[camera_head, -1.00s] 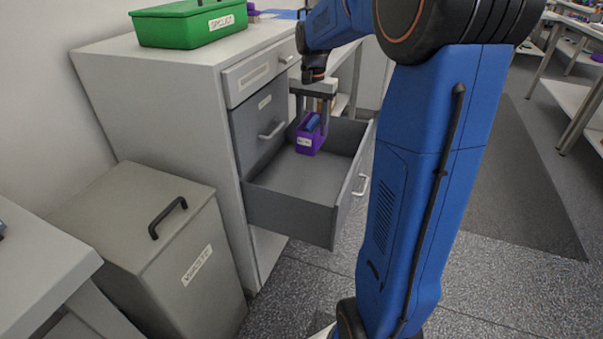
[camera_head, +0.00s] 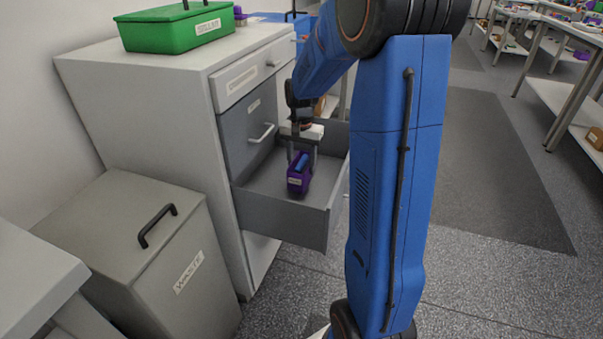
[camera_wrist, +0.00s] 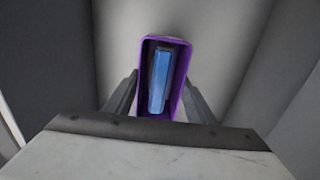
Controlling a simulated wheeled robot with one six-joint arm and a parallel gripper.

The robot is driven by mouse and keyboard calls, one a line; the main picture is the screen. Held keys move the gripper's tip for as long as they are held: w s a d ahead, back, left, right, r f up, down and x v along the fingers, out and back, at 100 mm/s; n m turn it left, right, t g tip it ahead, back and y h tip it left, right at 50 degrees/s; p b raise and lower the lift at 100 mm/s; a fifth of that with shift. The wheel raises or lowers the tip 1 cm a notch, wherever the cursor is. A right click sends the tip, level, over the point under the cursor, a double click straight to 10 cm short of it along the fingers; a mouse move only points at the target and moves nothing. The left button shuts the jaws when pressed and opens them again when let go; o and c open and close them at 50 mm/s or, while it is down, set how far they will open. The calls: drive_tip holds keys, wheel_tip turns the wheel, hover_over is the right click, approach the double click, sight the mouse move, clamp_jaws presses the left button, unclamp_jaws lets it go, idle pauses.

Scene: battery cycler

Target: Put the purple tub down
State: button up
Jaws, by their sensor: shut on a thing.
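The purple tub (camera_head: 298,181) has a small pale label on its front and a blue cell (camera_head: 301,162) standing in it. My gripper (camera_head: 301,160) is shut on the tub, with one finger on each side of it. The tub is upright, in or just over the open grey drawer (camera_head: 262,211); I cannot tell whether it touches the drawer floor. In the wrist view the tub (camera_wrist: 148,108) shows from above between my fingers, with the blue cell (camera_wrist: 160,85) inside it.
The grey cabinet (camera_head: 150,120) stands to the left, with a green lidded box (camera_head: 175,32) on top. A grey waste bin (camera_head: 150,240) stands in front of it. The drawer floor around the tub looks bare. Floor is open to the right.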

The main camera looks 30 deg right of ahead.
drive_tip(key=shift+f, duration=1.9)
drive_tip(key=shift+f, duration=0.1)
drive_tip(key=o, duration=1.3)
